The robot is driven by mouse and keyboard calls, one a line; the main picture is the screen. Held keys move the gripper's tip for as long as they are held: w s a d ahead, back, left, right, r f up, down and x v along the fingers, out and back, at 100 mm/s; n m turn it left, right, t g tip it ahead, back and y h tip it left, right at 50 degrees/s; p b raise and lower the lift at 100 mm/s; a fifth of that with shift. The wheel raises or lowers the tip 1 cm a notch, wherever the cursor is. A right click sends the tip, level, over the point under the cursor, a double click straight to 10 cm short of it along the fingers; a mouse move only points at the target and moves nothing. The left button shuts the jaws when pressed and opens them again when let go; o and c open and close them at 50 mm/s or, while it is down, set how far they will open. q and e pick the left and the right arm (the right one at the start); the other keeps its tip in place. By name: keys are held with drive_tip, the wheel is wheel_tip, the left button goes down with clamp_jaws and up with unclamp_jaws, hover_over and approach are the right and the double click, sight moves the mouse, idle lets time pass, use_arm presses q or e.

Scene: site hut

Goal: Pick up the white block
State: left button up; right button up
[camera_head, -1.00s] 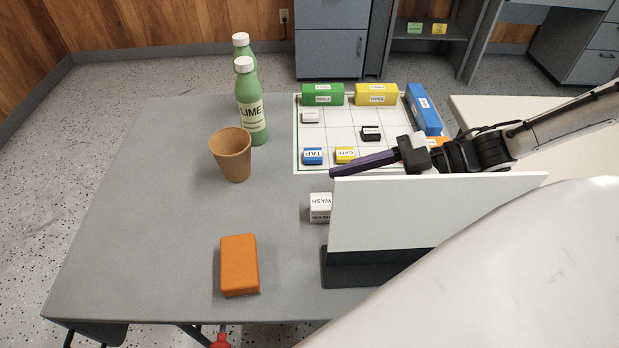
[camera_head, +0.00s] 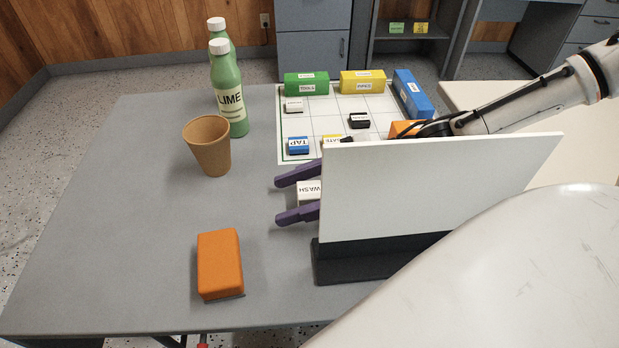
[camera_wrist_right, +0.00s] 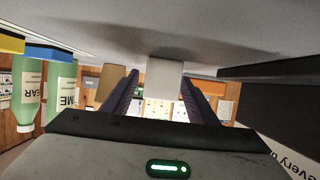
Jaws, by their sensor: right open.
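A white block marked WASH (camera_head: 309,191) sits on the grey table, just left of the white upright panel. My right gripper (camera_head: 279,201) is open, with one purple finger on the far side of this block and one on the near side. The panel hides the rest of the gripper. In the right wrist view the white block (camera_wrist_right: 165,78) shows between the two fingers (camera_wrist_right: 160,88). I cannot tell whether a finger touches it. Another white block (camera_head: 293,106) lies on the gridded board. My left gripper is not in view.
The white panel (camera_head: 430,190) on its dark base stands close by the block. An orange block (camera_head: 220,263), a brown cup (camera_head: 208,150) and green bottles (camera_head: 229,95) stand to the left. The gridded board (camera_head: 325,110) holds several small blocks. The table's left side is clear.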

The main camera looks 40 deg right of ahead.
drive_tip(key=shift+b+x, duration=0.4)
drive_tip(key=shift+x, duration=0.35)
drive_tip(key=c, duration=1.2)
drive_tip(key=shift+w+r, duration=0.1)
